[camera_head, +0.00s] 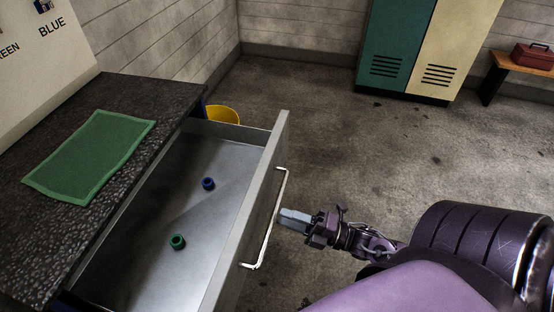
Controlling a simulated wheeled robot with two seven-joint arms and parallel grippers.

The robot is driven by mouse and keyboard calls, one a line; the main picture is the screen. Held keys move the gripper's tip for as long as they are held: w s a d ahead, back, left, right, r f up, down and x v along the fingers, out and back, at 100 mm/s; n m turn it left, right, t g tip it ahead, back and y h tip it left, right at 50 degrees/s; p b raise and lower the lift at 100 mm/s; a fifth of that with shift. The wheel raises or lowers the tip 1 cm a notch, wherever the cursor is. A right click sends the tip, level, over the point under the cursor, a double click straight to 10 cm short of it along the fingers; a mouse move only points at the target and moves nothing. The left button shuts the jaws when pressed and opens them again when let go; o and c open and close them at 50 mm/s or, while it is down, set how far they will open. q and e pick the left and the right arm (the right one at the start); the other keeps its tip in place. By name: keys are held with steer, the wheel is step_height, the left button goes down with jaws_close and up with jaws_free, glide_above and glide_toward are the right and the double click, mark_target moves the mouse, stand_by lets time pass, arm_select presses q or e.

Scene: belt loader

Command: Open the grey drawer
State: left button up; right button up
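The grey drawer (273,172) is pulled well out from under the dark worktop, and its inside shows. It has a pale bar handle (269,232) on its front. A blue nut-like piece (208,184) and a green one (177,242) lie on its floor. My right gripper (291,217) comes in from the right, with its grey fingertips at the middle of the handle. The fingers overlap in this view, so I cannot tell whether they are apart or closed, or whether they touch the bar. My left gripper is not in view.
A green mat (90,154) lies on the speckled worktop (150,92). A yellow bin (223,114) stands behind the drawer. Green and cream lockers (408,45) and a bench with a red toolbox (533,56) stand at the back. The floor between is clear.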

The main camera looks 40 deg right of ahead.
steer(key=shift+v, duration=1.9)
